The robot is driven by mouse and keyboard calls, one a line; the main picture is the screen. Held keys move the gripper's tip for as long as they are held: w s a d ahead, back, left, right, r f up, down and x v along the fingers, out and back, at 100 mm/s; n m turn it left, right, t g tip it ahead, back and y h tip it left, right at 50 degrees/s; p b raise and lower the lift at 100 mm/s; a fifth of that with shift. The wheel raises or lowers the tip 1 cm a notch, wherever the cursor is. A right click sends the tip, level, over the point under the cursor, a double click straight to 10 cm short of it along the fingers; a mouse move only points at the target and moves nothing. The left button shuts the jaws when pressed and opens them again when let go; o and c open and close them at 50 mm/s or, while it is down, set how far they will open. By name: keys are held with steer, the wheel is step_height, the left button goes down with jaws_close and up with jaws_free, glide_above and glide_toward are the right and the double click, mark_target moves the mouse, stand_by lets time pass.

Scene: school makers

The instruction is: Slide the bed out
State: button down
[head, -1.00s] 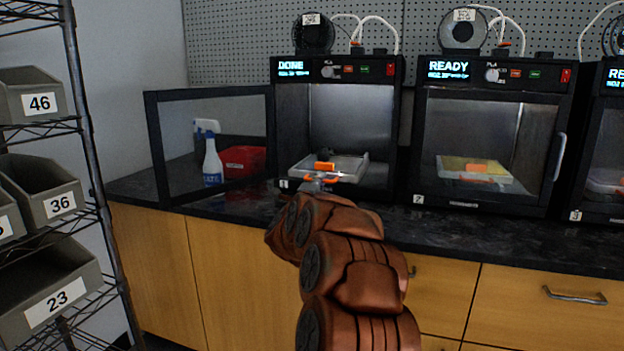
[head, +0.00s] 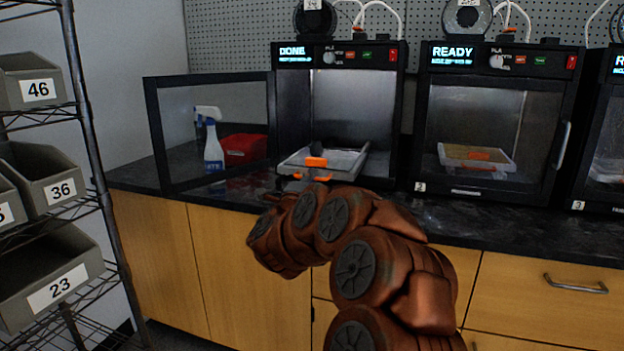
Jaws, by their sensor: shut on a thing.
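The bed (head: 345,161) is the light tray in the open left printer (head: 340,51), whose screen reads DONE. It sticks out past the front of the printer's opening. An orange block (head: 316,161) and a small dark piece sit on it. My gripper (head: 310,178) is at the bed's front edge, shut on it. The gripper is mostly hidden behind my brown arm, with only small orange bits showing, so the exact grip is not visible. The printer's door (head: 212,135) stands swung open to the left.
A spray bottle (head: 213,150) and a red bin (head: 243,148) stand behind the open door. A second printer (head: 498,62), reading READY, is closed at right. The black counter (head: 500,216) has a bare front strip. Wire shelving with grey bins (head: 55,180) stands at left.

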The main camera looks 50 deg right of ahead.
steer(key=shift+a+f, duration=0.1)
steer(key=shift+f, duration=0.15)
steer(key=c, duration=1.5)
jaws_free()
steer(key=shift+s+a+r, duration=0.1)
steer(key=shift+a, duration=0.05)
steer(key=shift+o, duration=1.3)
steer(key=shift+r, duration=0.1)
steer(key=v, duration=1.2)
